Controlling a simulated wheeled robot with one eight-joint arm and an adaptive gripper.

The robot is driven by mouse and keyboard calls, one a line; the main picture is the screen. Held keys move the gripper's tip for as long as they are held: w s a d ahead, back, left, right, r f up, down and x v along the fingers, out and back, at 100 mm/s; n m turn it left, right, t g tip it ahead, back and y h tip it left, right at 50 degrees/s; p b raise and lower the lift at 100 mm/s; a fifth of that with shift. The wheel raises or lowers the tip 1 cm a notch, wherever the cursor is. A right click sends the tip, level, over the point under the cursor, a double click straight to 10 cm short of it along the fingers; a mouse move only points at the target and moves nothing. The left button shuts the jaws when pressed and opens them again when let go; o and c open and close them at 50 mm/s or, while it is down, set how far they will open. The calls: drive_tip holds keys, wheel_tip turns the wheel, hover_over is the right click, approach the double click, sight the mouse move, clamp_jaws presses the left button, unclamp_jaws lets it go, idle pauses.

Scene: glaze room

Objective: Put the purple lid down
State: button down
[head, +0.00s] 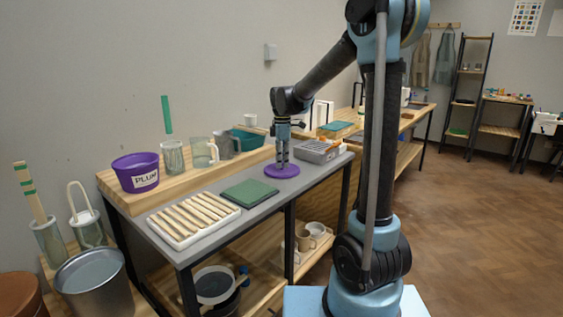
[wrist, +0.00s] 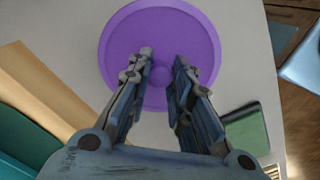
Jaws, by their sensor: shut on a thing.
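The purple lid (head: 270,172) is a flat round disc with a small knob. In the head view it is low over the grey tabletop, right of the green mat; I cannot tell whether it touches the surface. My gripper (head: 282,164) points straight down over its centre. In the wrist view the lid (wrist: 160,22) lies level below my gripper (wrist: 164,68), whose fingers are at either side of the knob (wrist: 160,75), shut on it. The purple tub labelled PLUM (head: 135,168) stands open on the raised wooden shelf to the left.
A green mat (head: 249,193) and a white slatted rack (head: 194,220) lie on the grey table (head: 300,185). A grey compartment tray (head: 318,150) stands close behind the lid. Jugs and a teal bin (head: 247,139) line the shelf.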

drive_tip(key=c, duration=1.4)
unclamp_jaws()
drive_tip(key=shift+c, duration=0.2)
wheel_tip(320, 180, up, 12)
drive_tip(key=s+d+f+m, duration=0.2)
drive_tip(key=s+d+m, duration=0.2)
drive_tip(key=s+d, duration=0.4)
drive_tip(key=s+d+f+m+t, duration=0.1)
drive_tip(key=s+d+f+m, duration=0.5)
drive_tip(key=s+f, duration=0.3)
drive_tip(key=s+d+f+m+t, duration=0.1)
drive_tip(key=s+d+f+m, duration=0.6)
drive_tip(key=s, duration=0.7)
wheel_tip(320, 180, down, 3)
drive_tip(key=shift+s+f+m, duration=0.15)
drive_tip(key=shift+s+m, duration=0.25)
drive_tip(key=shift+m, duration=0.7)
